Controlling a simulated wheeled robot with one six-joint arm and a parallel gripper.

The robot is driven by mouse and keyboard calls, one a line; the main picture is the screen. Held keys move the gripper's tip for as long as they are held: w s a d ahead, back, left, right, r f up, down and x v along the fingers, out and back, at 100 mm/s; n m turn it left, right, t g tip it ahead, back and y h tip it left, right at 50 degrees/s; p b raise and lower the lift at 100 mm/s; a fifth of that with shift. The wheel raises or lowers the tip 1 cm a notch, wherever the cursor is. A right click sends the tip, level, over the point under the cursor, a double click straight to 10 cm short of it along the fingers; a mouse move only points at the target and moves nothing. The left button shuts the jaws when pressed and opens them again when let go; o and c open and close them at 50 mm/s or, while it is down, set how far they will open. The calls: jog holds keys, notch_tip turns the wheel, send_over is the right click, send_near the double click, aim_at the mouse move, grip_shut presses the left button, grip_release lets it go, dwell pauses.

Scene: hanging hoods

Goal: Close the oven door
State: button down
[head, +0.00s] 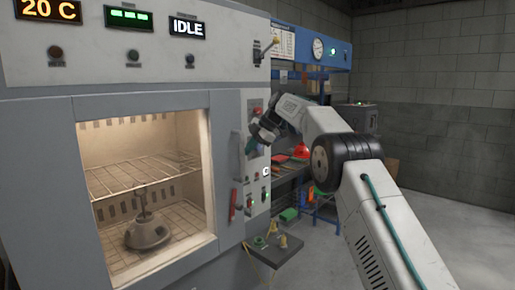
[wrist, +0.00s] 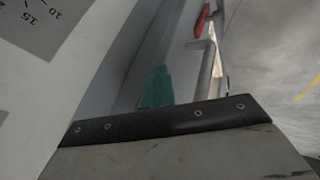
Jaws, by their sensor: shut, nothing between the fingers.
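The grey oven (head: 40,200) fills the left of the head view. Its large window or opening shows a lit inside with wire racks (head: 140,175) and a grey domed object (head: 148,232) on the lower one. The grey door front has a vertical bar handle (head: 235,155) at its right edge; I cannot tell whether the door stands ajar. My gripper (head: 252,146) is shut and empty, just right of the handle, in front of the control strip. The wrist view shows its teal fingertips (wrist: 158,88), with a pale bar (wrist: 217,65) to their right.
A red lever (head: 232,205) sits below the handle. A blue-framed workbench (head: 325,55) stands behind my arm. The floor at right is clear.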

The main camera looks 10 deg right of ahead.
jog(key=s+d+r, duration=0.5)
jog(key=d+r, duration=0.3)
jog(key=s+d+f+m+g+h, duration=0.1)
jog(key=s+f+m+g+h, duration=0.1)
jog(key=s+f+m, duration=0.7)
jog(key=s+a+f+m+h, duration=0.1)
jog(key=s+m, duration=0.5)
jog(key=s, duration=1.9)
jog(key=s+a+f+m+h, duration=0.2)
jog(key=s+f+m, duration=0.4)
jog(key=s, duration=2)
jog(key=shift+s+m+h, duration=0.3)
jog(key=shift+m+h, duration=0.3)
jog(key=shift+h, duration=0.3)
